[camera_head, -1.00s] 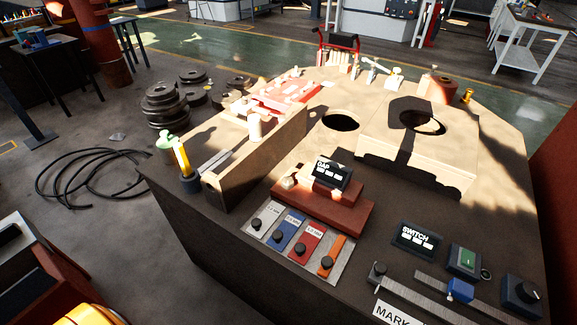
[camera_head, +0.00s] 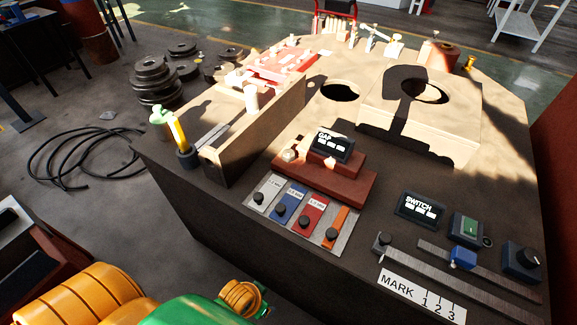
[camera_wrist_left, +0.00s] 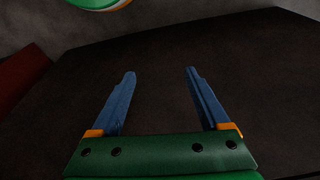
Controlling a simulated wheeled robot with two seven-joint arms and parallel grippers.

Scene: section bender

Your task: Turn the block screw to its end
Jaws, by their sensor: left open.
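What looks like the block screw (camera_head: 212,137) is a silver rod set in the beige channel block at the near-left corner of the machine top. A dark socket with an upright yellow grip (camera_head: 178,132) and a pale green knob (camera_head: 158,116) sits at its outer end. I cannot tell how far it is turned. My left gripper (camera_wrist_left: 160,75) is open and empty in the left wrist view, its two blue fingers apart before a dark surface. It is not seen in the head view, where only my orange and green arm shows. My right gripper is not in view.
The machine's dark side (camera_head: 230,235) lies between my arm and the top. A gap display (camera_head: 333,146), coloured plates with black knobs (camera_head: 298,212) and a switch panel (camera_head: 419,209) stand at the front. Cable coils (camera_head: 75,165) and stacked rollers (camera_head: 155,85) lie on the floor left.

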